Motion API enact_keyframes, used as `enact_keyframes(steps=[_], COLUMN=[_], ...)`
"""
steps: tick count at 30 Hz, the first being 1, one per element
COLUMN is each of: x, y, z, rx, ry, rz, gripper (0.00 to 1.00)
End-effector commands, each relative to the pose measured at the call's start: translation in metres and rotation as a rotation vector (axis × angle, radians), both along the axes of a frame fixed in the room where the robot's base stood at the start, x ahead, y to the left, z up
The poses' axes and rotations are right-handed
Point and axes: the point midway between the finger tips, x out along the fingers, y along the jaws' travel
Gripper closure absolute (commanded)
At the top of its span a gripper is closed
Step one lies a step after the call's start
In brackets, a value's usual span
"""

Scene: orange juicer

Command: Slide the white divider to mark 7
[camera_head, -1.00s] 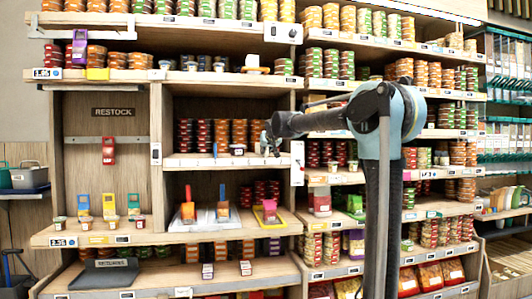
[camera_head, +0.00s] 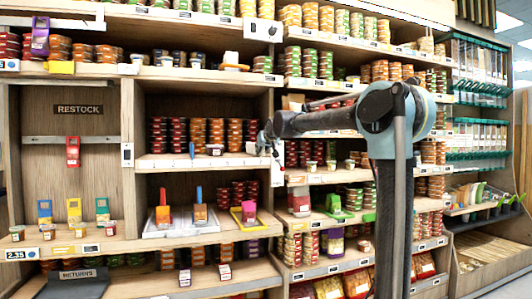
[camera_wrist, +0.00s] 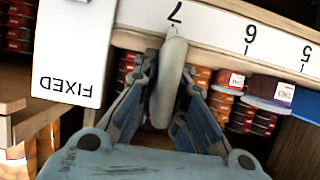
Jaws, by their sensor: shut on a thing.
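The white divider (camera_wrist: 170,85) is a rounded upright piece at the numbered rail (camera_wrist: 205,27) in the wrist view, where the marks read upside down. Its tip is right at the mark 7 (camera_wrist: 176,12). My gripper (camera_wrist: 160,112) has a finger on each side of the divider and is shut on it. In the head view my gripper (camera_head: 265,140) is at the right end of the middle shelf rail (camera_head: 200,162); the divider is too small to make out there. Marks 6 and 5 lie to the right of the divider in the wrist view.
A white plate reading FIXED (camera_wrist: 73,50) stands close beside the divider in the wrist view. Stacked tins (camera_head: 200,132) fill the back of the shelf. A small tin (camera_head: 215,149) stands near the shelf's front edge.

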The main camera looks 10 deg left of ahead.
Motion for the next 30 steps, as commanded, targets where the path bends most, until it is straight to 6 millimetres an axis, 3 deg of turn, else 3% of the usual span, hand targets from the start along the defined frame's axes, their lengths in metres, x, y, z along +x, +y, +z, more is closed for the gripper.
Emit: enact_keyframes(steps=[8,9,12,23,30], x=[0.002,0.002,0.002,-0.004,-0.029], y=[-0.004,-0.004,-0.003,0.000,-0.012], z=[0.000,0.000,0.000,0.002,0.012], rx=[-0.004,-0.004,-0.004,-0.002,-0.002], ry=[-0.001,-0.001,-0.001,-0.001,-0.001], rz=[-0.004,-0.004,-0.004,0.002,0.003], gripper=[1.00,0.86,0.68,0.68,0.68])
